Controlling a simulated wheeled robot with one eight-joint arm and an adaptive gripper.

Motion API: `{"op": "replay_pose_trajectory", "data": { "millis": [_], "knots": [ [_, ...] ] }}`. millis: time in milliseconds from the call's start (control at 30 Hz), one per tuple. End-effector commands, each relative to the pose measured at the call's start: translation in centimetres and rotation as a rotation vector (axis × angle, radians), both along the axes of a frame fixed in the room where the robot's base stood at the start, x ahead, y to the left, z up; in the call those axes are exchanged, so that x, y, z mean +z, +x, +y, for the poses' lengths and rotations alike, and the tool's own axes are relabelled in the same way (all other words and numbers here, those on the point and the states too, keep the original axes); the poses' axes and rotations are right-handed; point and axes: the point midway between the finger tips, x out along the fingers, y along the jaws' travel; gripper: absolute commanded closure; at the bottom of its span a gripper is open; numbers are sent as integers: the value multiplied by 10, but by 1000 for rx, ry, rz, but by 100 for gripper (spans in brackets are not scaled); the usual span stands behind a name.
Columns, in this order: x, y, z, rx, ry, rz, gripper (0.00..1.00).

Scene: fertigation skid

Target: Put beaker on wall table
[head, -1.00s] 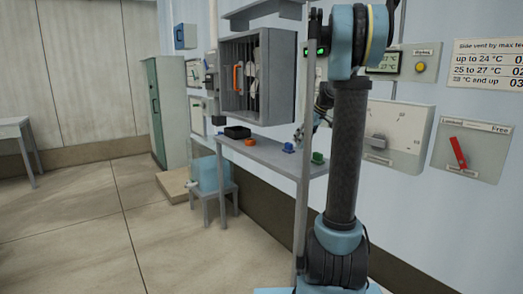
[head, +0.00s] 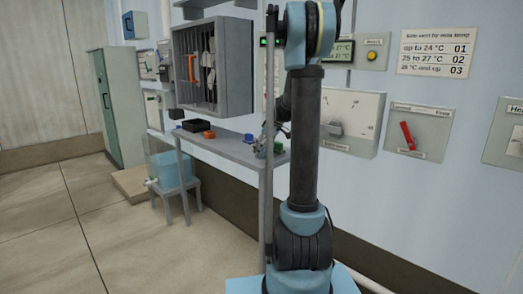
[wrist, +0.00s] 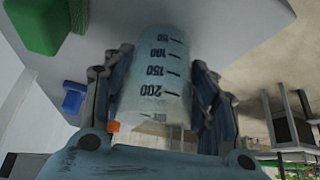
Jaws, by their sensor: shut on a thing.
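A clear beaker (wrist: 158,85) with dark graduation marks shows in the wrist view, upside down in the picture. My gripper (wrist: 155,95) is shut on it, with one dark finger on each side. In the head view my gripper (head: 266,143) is small and mostly hidden behind my arm and a thin post, close to the wall table (head: 228,147). The grey table top also shows in the wrist view (wrist: 225,22) behind the beaker. I cannot tell whether the beaker touches the table.
On the table are a black tray (head: 196,126), an orange item (head: 209,135), a blue item (head: 248,138) and a green block (head: 278,148). A barred cabinet (head: 213,67) hangs above. A blue tank (head: 171,170) stands on a low stool. Floor at left is clear.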

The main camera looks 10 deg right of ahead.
Motion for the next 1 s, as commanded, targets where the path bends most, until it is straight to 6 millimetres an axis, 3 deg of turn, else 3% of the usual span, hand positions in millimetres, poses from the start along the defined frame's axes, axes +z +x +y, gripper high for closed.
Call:
{"op": "replay_pose_trajectory", "data": {
  "millis": [200, 233, 300, 333, 767, 1000],
  "knots": [
    [-1, 0, 0, 0, 0, 0, 78],
    [-1, 0, 0, 0, 0, 0, 45],
    [-1, 0, 0, 0, 0, 0, 29],
    [-1, 0, 0, 0, 0, 0, 27],
    [3, -1, -2, -1, 0, 0, 27],
    [33, -13, -16, -4, 0, 0, 27]
  ]
}}
